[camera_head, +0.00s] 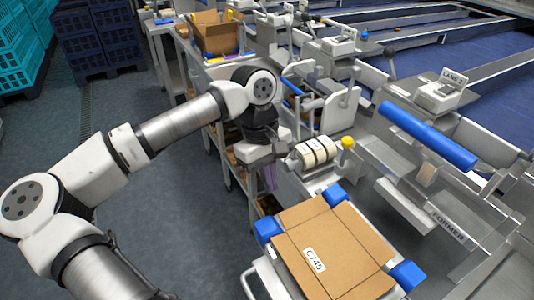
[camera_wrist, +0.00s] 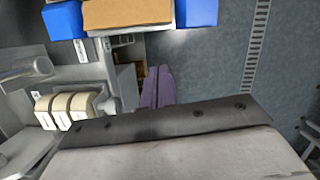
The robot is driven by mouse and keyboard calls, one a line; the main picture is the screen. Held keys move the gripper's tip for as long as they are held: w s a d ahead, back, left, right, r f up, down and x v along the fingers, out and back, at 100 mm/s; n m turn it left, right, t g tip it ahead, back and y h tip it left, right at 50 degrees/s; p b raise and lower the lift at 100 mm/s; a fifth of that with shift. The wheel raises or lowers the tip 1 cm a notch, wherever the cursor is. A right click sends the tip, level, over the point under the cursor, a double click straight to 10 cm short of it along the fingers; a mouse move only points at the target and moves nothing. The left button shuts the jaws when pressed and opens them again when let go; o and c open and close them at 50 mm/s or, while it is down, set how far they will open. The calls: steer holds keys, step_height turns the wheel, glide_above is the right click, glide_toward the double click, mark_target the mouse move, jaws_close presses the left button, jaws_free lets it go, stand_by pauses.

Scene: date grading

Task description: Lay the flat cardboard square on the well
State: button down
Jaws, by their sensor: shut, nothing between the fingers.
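The brown cardboard (camera_head: 345,253), with creases and a label reading C745, lies flat among blue corner blocks (camera_head: 407,275) at the lower right of the head view. Its edge also shows at the top of the wrist view (camera_wrist: 125,13). The opening of the well under it is hidden, so I cannot tell how it is seated. My gripper (camera_head: 269,180) is shut and empty, apart from the cardboard, to its upper left in the head view. Its purple fingers lie together in the wrist view (camera_wrist: 157,88).
Cream rollers (camera_head: 315,152) and a yellow knob (camera_head: 347,142) stand just right of my gripper. A blue roller bar (camera_head: 428,135) and a plate marked FORMER (camera_head: 447,226) lie further right. An open carton (camera_head: 216,35) stands at the back.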

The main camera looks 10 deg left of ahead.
mark_target(290, 210)
steer(key=s+d+p, duration=0.1)
steer(key=s+d+f, duration=0.1)
steer(key=s+d, duration=0.1)
steer(key=shift+p, duration=0.4)
steer(key=shift+f, duration=0.1)
steer(key=shift+s+d+b, duration=0.7)
steer(key=shift+b, duration=0.5)
steer(key=shift+w, duration=0.1)
